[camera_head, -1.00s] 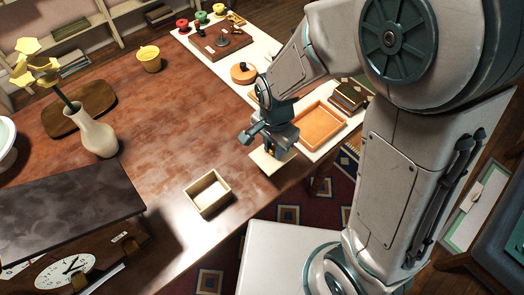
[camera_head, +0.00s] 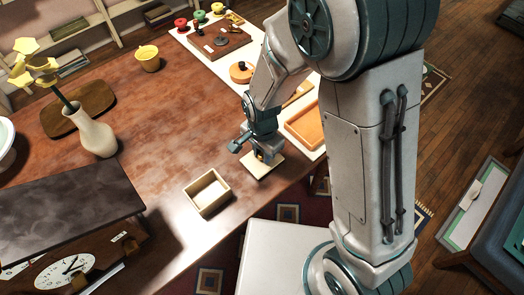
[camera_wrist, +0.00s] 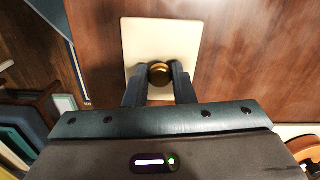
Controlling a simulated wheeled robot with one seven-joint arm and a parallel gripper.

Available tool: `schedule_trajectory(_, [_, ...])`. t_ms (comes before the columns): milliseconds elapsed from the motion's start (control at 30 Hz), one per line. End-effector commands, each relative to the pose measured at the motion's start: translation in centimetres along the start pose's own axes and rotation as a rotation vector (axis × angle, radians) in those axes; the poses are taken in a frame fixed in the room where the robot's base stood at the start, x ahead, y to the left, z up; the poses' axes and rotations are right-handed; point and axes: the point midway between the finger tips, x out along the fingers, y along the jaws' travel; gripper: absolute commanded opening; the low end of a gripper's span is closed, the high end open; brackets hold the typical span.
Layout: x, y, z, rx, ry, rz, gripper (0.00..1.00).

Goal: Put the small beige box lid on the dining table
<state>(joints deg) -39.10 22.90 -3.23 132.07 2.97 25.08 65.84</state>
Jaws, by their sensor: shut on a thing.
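The small beige box lid (camera_head: 252,173) is a flat square plate with a round brass knob (camera_wrist: 159,72). My gripper (camera_head: 258,156) is shut on the knob, with one finger on each side of it. The lid is over the dining table (camera_head: 165,130), close to its front edge; I cannot tell whether it touches the top. In the wrist view the lid (camera_wrist: 150,35) lies flat under the fingers, with reddish-brown wood around it. The open beige box (camera_head: 208,192) stands on the table just left of the lid and looks empty.
A white vase (camera_head: 95,135) with yellow flowers, a wooden tray (camera_head: 80,108) and a yellow pot (camera_head: 148,58) stand on the table. An orange tray (camera_head: 305,128) lies on the pale surface to the right. The table's middle is clear.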

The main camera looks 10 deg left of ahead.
Motion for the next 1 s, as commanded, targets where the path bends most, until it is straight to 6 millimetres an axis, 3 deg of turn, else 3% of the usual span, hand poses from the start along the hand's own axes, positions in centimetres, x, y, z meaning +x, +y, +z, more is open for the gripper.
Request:
schedule_trajectory(67, [0.4,0.0,0.0,0.000,0.000,0.000,0.00])
schedule_trajectory(100, [0.3,0.0,0.0,0.000,0.000,0.000,0.28])
schedule_trajectory(167, [0.3,0.0,0.0,0.000,0.000,0.000,0.45])
schedule_trajectory(600, [-0.7,-0.1,0.0,0.000,0.001,-0.002,0.45])
schedule_trajectory(1000, [-8.3,-0.1,0.0,-0.001,0.002,-0.006,0.45])
